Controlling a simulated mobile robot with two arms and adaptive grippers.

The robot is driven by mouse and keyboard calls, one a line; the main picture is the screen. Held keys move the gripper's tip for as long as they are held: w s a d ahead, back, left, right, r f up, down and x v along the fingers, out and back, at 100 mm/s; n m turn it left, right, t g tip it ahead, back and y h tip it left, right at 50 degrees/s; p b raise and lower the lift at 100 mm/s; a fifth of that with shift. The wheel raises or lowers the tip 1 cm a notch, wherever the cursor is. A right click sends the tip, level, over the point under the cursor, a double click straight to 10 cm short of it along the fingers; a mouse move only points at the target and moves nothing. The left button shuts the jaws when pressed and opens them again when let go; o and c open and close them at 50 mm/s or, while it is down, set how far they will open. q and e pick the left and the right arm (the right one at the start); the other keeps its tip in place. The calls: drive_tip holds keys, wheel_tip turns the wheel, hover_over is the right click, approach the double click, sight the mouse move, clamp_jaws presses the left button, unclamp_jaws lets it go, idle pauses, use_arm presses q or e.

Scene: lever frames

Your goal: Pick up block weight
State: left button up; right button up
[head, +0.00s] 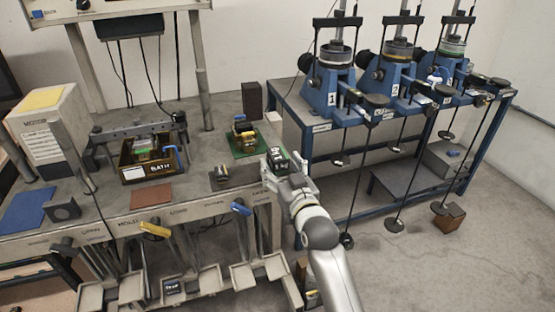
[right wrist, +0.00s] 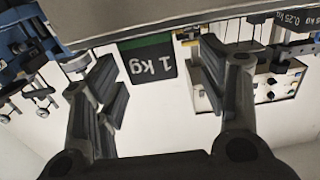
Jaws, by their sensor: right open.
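A dark block weight with a green band, marked 1 kg (right wrist: 148,60), shows upside down between the fingers in the right wrist view. In the head view the block (head: 277,160) stands at the right edge of the workbench. My right gripper (head: 290,178) is at that edge, just in front of the block, and partly covers it. Its fingers (right wrist: 163,78) are open, one on each side of the block, with gaps showing. I cannot tell how deep the block sits between them. My left gripper is not in view.
The workbench (head: 190,195) also bears a green mat (head: 235,153) with a small device, a smaller dark block (head: 219,179) and a labelled box (head: 150,171). Small trays (head: 209,279) stick out below its front. A blue stand (head: 335,140) with levers and hanging rods is at the right.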

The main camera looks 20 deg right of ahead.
sight(278, 153)
drive_tip(key=w, duration=0.3)
drive_tip(key=shift+w+d+r+p, duration=0.3)
drive_tip(key=shift+w, duration=0.05)
drive_tip(key=shift+w+f, duration=0.1)
drive_tip(key=shift+w, duration=0.5)
clamp_jaws()
drive_tip(key=shift+r, duration=0.25)
